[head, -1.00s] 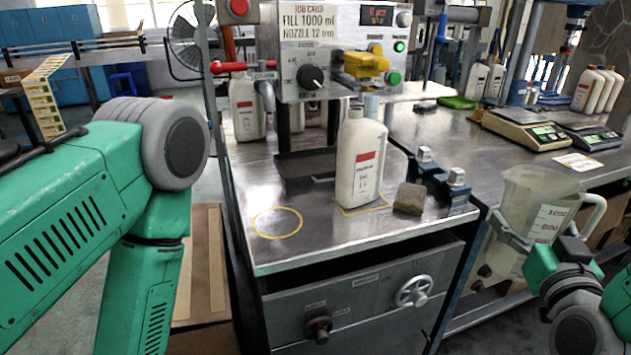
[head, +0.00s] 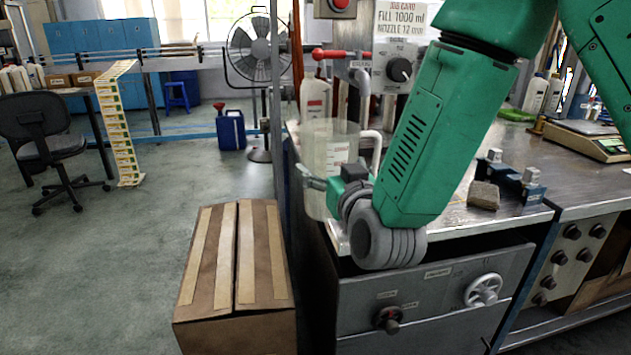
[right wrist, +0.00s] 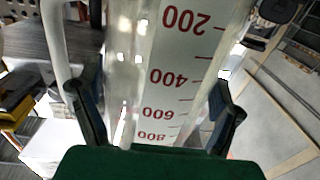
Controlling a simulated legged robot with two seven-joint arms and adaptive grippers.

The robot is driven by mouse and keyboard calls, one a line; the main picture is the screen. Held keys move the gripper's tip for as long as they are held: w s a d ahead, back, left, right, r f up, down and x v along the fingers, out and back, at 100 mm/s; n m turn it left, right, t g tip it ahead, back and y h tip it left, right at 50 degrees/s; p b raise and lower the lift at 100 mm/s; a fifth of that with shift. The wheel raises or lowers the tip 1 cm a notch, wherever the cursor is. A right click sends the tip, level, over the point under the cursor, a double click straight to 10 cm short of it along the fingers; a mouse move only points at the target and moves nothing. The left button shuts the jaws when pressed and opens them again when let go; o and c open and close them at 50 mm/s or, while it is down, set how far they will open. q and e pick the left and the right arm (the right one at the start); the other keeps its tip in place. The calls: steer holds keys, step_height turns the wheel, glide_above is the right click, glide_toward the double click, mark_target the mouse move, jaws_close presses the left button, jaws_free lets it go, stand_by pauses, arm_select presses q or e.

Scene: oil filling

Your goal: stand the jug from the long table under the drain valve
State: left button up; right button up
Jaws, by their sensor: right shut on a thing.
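The clear measuring jug (head: 318,180) is upright in the head view, with its handle (head: 374,143) on the right. My right gripper (head: 322,184) is shut on it and holds it in the air by the left edge of the filling bench. In the right wrist view, the fingers (right wrist: 155,112) sit on both sides of the jug (right wrist: 130,60), whose red scale reads upside down. The drain valve's red lever (head: 338,54) and grey spout (head: 363,82) show above and behind the jug. The spot under the spout is partly hidden by the jug. My left gripper is out of view.
A cardboard box (head: 236,262) stands on the floor left of the bench. A white bottle (head: 315,98) stands behind the jug.

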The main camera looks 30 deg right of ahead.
steer(key=shift+w+f, duration=0.2)
steer(key=shift+w+d+f+b, duration=0.15)
steer(key=shift+d+f+b, duration=0.35)
steer(key=shift+f, duration=0.1)
steer(key=shift+w+d+f+b, duration=0.15)
steer(key=shift+d+f+b, duration=0.2)
steer(key=shift+f+b, duration=0.15)
steer(key=shift+w+d+f+b, duration=0.15)
steer(key=shift+f+b, duration=0.15)
steer(key=shift+f, duration=0.1)
steer(key=shift+w+d+f+b, duration=0.1)
steer(key=shift+f+b, duration=0.2)
steer(key=shift+f, duration=0.05)
steer(key=shift+w+d+f, duration=0.1)
steer(key=shift+d+f, duration=0.05)
steer(key=shift+d, duration=0.05)
steer(key=shift+w+d, duration=0.15)
steer(key=shift+d, duration=0.2)
steer(key=shift+w+d, duration=0.45)
steer(key=shift+d, duration=0.6)
steer(key=shift+w+d, duration=0.45)
steer(key=shift+d, duration=0.65)
steer(key=shift+w+d, duration=0.45)
steer(key=shift+d, duration=0.6)
steer(key=shift+f, duration=0.15)
